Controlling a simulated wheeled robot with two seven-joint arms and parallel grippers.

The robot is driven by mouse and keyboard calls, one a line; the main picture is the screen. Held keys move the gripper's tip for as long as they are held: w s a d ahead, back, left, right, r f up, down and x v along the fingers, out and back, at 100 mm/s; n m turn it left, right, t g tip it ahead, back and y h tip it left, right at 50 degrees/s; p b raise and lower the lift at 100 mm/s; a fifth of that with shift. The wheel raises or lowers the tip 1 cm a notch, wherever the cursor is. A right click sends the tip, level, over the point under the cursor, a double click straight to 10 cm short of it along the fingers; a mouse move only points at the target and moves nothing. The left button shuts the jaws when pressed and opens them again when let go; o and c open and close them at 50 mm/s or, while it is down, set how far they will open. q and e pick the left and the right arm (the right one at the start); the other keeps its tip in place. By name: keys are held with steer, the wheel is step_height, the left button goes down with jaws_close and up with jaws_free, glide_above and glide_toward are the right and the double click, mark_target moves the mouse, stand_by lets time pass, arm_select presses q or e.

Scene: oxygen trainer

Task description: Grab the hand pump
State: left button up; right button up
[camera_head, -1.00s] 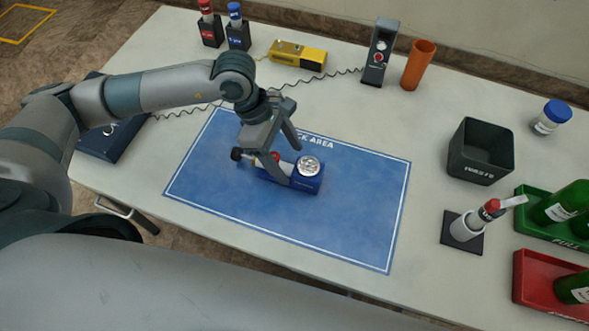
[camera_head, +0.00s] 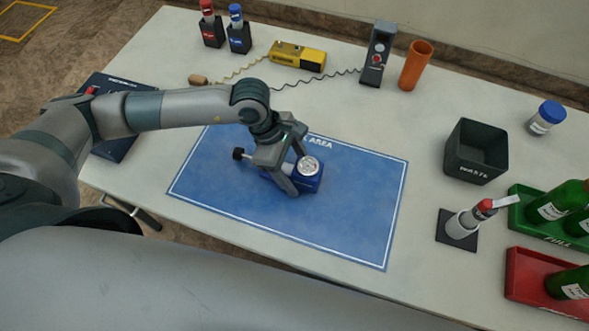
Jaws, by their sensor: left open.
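My right gripper is not in view.
A black bin (camera_head: 478,152), green tray (camera_head: 518,221) and red tray (camera_head: 520,280) with green bottles are at the right. A yellow device (camera_head: 298,56), dark handset unit (camera_head: 378,55) and orange cup (camera_head: 415,66) stand at the back. The mat's right part is clear.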

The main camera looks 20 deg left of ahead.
arm_select(q)
steer(key=shift+r, duration=0.1)
steer(key=c, duration=1.6)
steer(key=shift+w, duration=0.1)
